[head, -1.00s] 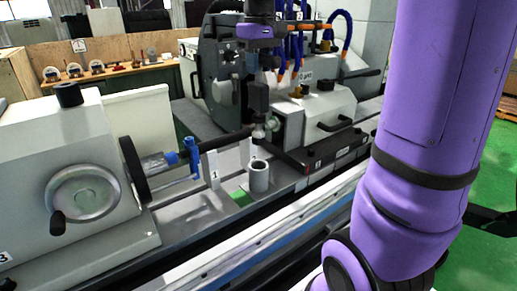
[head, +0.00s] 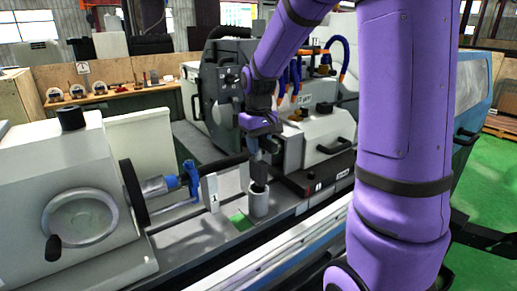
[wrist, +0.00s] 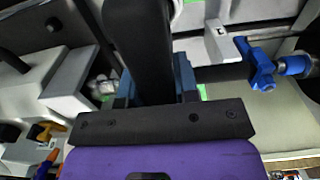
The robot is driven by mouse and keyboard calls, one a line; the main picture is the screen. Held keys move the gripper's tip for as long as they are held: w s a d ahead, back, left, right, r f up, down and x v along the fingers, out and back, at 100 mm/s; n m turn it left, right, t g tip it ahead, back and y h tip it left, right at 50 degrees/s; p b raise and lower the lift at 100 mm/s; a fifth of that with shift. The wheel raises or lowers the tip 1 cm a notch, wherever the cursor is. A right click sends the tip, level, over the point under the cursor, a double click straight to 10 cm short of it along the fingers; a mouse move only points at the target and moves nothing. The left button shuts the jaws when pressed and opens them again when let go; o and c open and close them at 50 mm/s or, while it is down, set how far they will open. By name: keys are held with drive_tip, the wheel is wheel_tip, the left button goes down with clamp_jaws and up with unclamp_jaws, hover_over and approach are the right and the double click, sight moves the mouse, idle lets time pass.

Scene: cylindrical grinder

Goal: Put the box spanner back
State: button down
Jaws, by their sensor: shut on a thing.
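My gripper (head: 262,150) is above a grey upright cylindrical cup (head: 259,206) on the machine bed. It is shut on a dark, block-like tool, which I take to be the box spanner (head: 259,174). The spanner points down and its lower end is at the cup's mouth, seemingly inside it; the tip is hidden. In the wrist view the dark spanner (wrist: 140,45) runs between my blue fingers (wrist: 155,92) and hides what is beneath it.
The handwheel headstock (head: 85,190) stands at left, with a blue clamp (head: 190,178) and a white plate (head: 210,192) close to the cup. The grinder housing (head: 318,140) is behind at right. A bench (head: 130,95) with small parts stands at the back.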

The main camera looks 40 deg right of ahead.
drive_tip(key=shift+f, duration=0.7)
drive_tip(key=c, duration=0.9)
unclamp_jaws()
drive_tip(key=shift+o, duration=0.2)
wheel_tip(320, 180, up, 12)
drive_tip(key=shift+r, duration=0.1)
drive_tip(key=s+a+t, duration=0.2)
drive_tip(key=s+a, duration=0.3)
drive_tip(key=s, duration=0.6)
drive_tip(key=s+a+r+t, duration=0.1)
drive_tip(key=s+a+t, duration=0.2)
drive_tip(key=s, duration=0.8)
drive_tip(key=shift+s+a, duration=0.3)
drive_tip(key=shift+a, duration=0.6)
